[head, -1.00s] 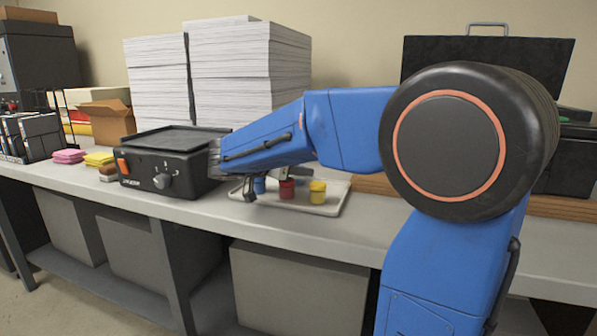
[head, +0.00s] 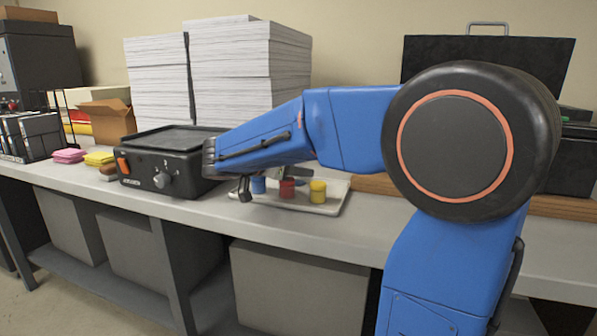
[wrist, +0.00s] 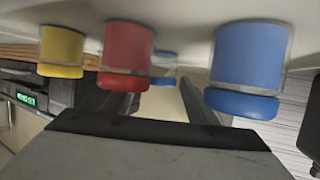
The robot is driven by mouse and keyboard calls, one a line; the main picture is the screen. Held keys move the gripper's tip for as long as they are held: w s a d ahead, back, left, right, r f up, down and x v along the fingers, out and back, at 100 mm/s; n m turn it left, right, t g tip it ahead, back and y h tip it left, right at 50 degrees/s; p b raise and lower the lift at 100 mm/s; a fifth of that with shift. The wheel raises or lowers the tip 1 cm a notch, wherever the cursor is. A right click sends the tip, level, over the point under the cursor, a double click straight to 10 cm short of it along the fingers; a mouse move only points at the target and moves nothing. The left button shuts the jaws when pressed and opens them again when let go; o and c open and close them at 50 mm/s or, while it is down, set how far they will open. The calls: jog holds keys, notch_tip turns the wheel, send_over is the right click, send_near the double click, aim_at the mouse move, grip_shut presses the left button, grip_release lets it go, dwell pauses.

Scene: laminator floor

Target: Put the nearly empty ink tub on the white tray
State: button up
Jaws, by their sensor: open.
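Three fuller tubs with blue (head: 258,185), red (head: 287,188) and yellow (head: 318,192) ink stand at the white tray (head: 340,205) on the bench. The wrist view is upside down and shows these blue (wrist: 250,58), red (wrist: 126,48) and yellow (wrist: 61,46) tubs close up. A smaller-looking, mostly clear tub (wrist: 164,68) with a blue lid and a thin blue layer stands farther off, between the dark fingers of my gripper (wrist: 168,84). My gripper is open, with no grip on it visible. That tub is not clearly visible in the head view.
A black machine (head: 165,165) stands left of the tray, with tall paper stacks (head: 250,75) behind. Pink (head: 68,156) and yellow (head: 99,158) pads lie farther left. The bench front (head: 200,213) is clear.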

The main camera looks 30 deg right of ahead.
jog(key=v, duration=1)
jog(key=shift+a+r, duration=0.1)
jog(key=shift+a, duration=0.15)
jog(key=shift+s, duration=0.1)
